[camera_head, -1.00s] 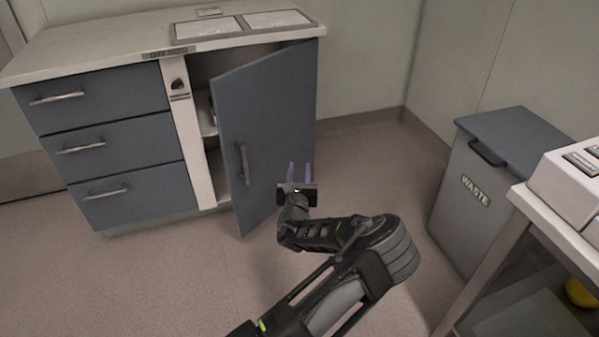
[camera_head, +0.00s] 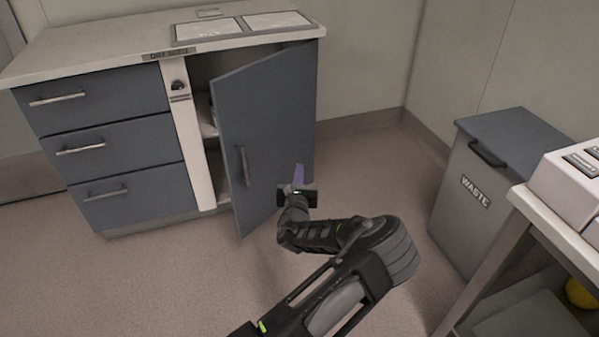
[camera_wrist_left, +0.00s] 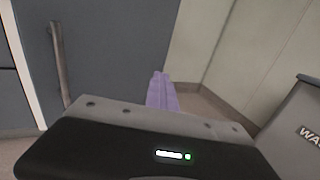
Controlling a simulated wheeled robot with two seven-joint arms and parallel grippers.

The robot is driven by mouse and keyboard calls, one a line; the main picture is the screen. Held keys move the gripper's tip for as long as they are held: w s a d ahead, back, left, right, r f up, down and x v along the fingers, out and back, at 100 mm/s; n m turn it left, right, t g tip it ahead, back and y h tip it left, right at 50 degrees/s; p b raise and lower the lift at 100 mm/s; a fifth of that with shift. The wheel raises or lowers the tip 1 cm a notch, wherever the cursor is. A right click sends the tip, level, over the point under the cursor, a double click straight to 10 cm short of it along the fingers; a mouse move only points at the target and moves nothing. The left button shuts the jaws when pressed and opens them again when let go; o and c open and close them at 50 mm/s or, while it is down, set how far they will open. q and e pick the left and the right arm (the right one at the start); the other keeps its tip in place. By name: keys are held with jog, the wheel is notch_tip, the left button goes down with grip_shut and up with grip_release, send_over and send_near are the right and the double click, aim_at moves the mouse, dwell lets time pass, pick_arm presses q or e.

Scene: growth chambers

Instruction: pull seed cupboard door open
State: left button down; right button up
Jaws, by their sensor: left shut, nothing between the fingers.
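The seed cupboard door (camera_head: 268,130) is grey-blue and stands part way open, hinged on its right side. Its free left edge is swung out from the cabinet, and a dark gap shows shelves inside. The vertical bar handle (camera_head: 244,166) is near the door's left edge; it also shows in the left wrist view (camera_wrist_left: 60,62). My left gripper (camera_head: 299,172) is in front of the door's right part, to the right of the handle and apart from it. Its purple fingers (camera_wrist_left: 161,92) are shut together and empty. My right gripper is not in view.
Three drawers (camera_head: 105,145) are left of the cupboard, under a pale worktop (camera_head: 100,45) with two framed panels. A grey waste bin (camera_head: 470,200) stands to the right. A bench (camera_head: 545,215) is at the right front. Floor between cupboard and bin is clear.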

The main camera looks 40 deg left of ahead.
pick_arm(q)
jog(key=c, duration=2.1)
grip_release()
jog(key=o, duration=0.6)
jog(key=shift+o, duration=0.2)
jog(key=shift+s+d, duration=0.1)
jog(key=p+v, duration=0.1)
jog(key=v, duration=0.6)
jog(key=shift+s, duration=0.25)
jog(key=shift+d+f, duration=0.1)
jog(key=shift+c, duration=0.4)
